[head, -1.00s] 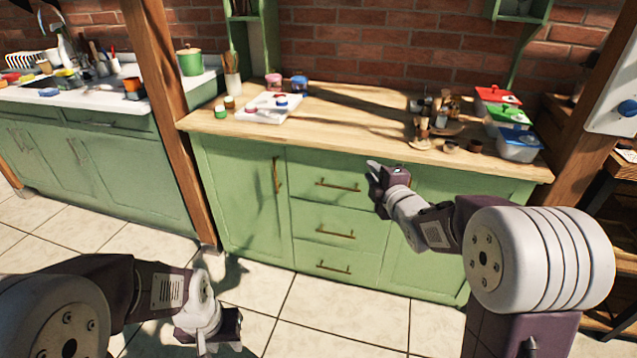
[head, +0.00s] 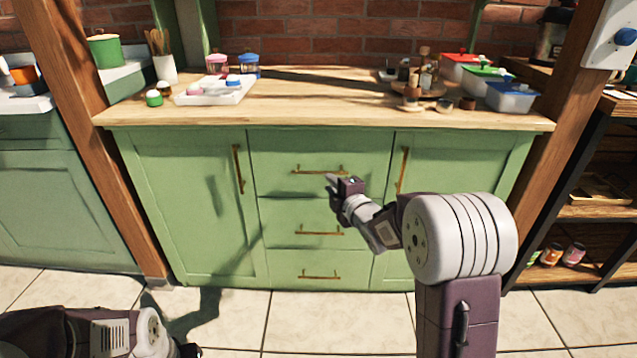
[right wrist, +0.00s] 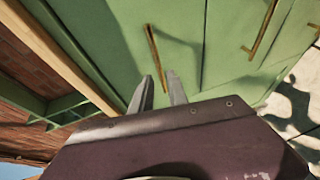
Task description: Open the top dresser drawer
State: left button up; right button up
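The green dresser (head: 190,195) has a middle column of drawers under a wooden top. The top drawer (head: 285,155) is shut, with a thin brass bar handle (head: 318,171) across its front. My right gripper (head: 331,181) is in front of this drawer, just below the handle in the head view. In the right wrist view its two fingers (right wrist: 160,90) are apart and empty, pointing toward the handle (right wrist: 156,56), which looks clear of them. My left gripper (head: 186,350) is at the bottom left, mostly cut off by the frame edge, so its fingers are hidden.
Two lower drawers with handles (head: 320,233) are shut below. Cabinet doors with upright handles (head: 238,169) flank the drawers. A white tray (head: 205,97), jars and lidded boxes (head: 510,98) stand on the top. Wooden posts (head: 85,150) rise either side. The tiled floor in front is clear.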

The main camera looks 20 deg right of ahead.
aim_at(320, 173)
jog(key=b+x, duration=0.2)
jog(key=x, duration=0.7)
jog(key=shift+r+b, duration=0.2)
jog(key=shift+b, duration=0.15)
grip_shut()
dwell(0.9)
